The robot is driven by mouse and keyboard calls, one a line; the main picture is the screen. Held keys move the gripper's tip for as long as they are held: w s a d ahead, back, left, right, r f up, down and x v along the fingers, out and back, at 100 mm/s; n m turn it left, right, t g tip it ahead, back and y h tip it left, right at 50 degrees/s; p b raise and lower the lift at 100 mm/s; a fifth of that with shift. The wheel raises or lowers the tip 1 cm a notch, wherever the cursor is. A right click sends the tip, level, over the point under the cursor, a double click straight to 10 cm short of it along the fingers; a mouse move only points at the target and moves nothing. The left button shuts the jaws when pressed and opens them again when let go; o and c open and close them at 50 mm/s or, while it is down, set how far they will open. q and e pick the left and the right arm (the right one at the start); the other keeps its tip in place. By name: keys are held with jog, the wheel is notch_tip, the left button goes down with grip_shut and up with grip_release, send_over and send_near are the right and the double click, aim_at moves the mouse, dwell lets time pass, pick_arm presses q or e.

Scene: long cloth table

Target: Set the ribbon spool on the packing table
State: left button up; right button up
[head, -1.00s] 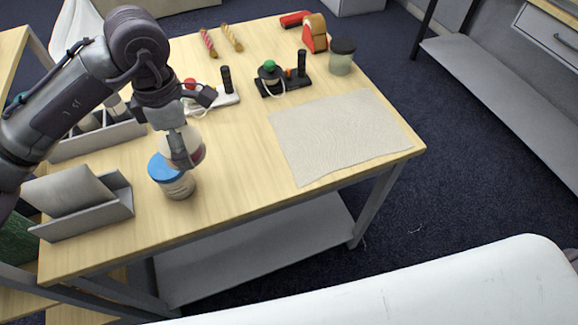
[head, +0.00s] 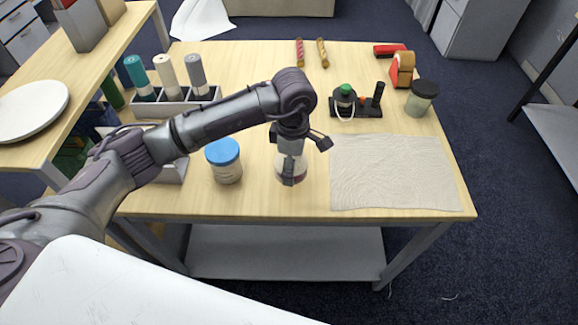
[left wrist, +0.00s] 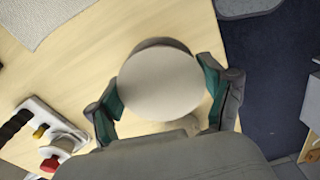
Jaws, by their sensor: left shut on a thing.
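The packing table (head: 255,203) is a light wooden top with a grey lower shelf. My left gripper (head: 290,175) points down over its front middle part, shut on the ribbon spool (head: 279,165). My right gripper is not in view.
A blue-lidded jar (head: 224,162) stands left of the spool and a beige cloth (head: 395,180) lies to its right. Behind are a black device with a green knob (head: 346,98), a dark-lidded jar (head: 420,100) and a tape dispenser (head: 402,70). Bare wood surrounds the spool.

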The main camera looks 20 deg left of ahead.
pick_arm(q)
jog(key=shift+w+a+f, duration=0.7)
jog(key=shift+w+f, duration=0.05)
jog(key=shift+w, duration=0.05)
notch_tip(320, 180, down, 3)
jog(key=shift+f+p, duration=0.1)
jog(key=shift+p, duration=0.8)
jog(key=shift+f, duration=0.3)
jog(key=shift+f, duration=0.1)
jog(key=shift+f+b, duration=0.15)
jog(key=shift+b, duration=0.15)
jog(key=o, duration=1)
jog(key=shift+o, duration=0.2)
jog(key=shift+r, duration=0.2)
